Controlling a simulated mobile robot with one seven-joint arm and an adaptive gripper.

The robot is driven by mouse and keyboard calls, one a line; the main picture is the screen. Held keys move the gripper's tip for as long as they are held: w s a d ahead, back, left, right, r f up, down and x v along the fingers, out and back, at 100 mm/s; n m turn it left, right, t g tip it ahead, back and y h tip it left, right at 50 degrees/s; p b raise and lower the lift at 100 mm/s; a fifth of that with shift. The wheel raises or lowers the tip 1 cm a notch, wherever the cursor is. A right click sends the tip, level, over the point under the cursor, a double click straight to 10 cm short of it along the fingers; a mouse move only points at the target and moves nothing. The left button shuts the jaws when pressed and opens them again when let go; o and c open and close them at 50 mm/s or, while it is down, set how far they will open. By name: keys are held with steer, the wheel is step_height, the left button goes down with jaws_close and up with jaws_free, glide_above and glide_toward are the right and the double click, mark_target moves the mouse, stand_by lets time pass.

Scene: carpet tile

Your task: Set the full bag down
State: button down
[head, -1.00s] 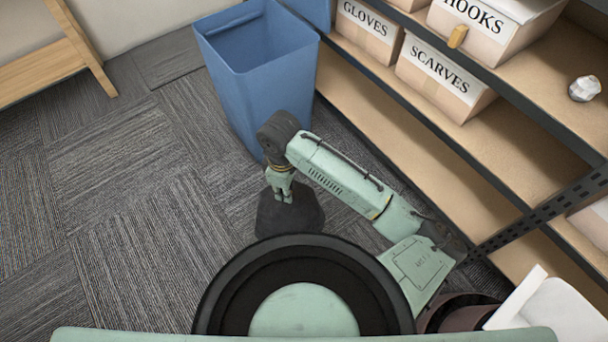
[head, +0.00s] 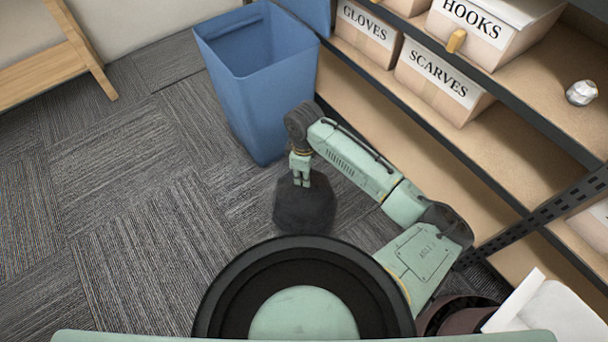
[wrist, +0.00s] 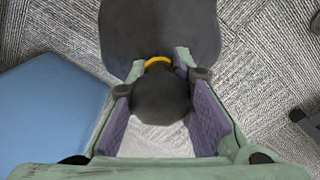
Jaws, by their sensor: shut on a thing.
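The full bag (head: 304,208) is dark grey and lumpy, in the middle of the head view just beyond my round base. My gripper (head: 301,182) is above it, pointing down and shut on its gathered top. In the wrist view my gripper (wrist: 160,100) has its purple pads on either side of the dark bunched neck, with a yellow tie (wrist: 157,62) beside it. The bag's body (wrist: 160,28) spreads out past the fingertips. Whether its underside touches the carpet cannot be told.
An open, empty-looking blue bin (head: 265,100) stands behind the bag. Shelving with labelled boxes, such as the SCARVES box (head: 440,82), runs along the right. A wooden frame (head: 85,60) is at the far left. The carpet (head: 130,220) on the left is clear.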

steer(key=shift+f, duration=0.4)
steer(key=c, duration=1.4)
jaws_free()
steer(key=shift+f, duration=0.15)
steer(key=shift+c, duration=0.2)
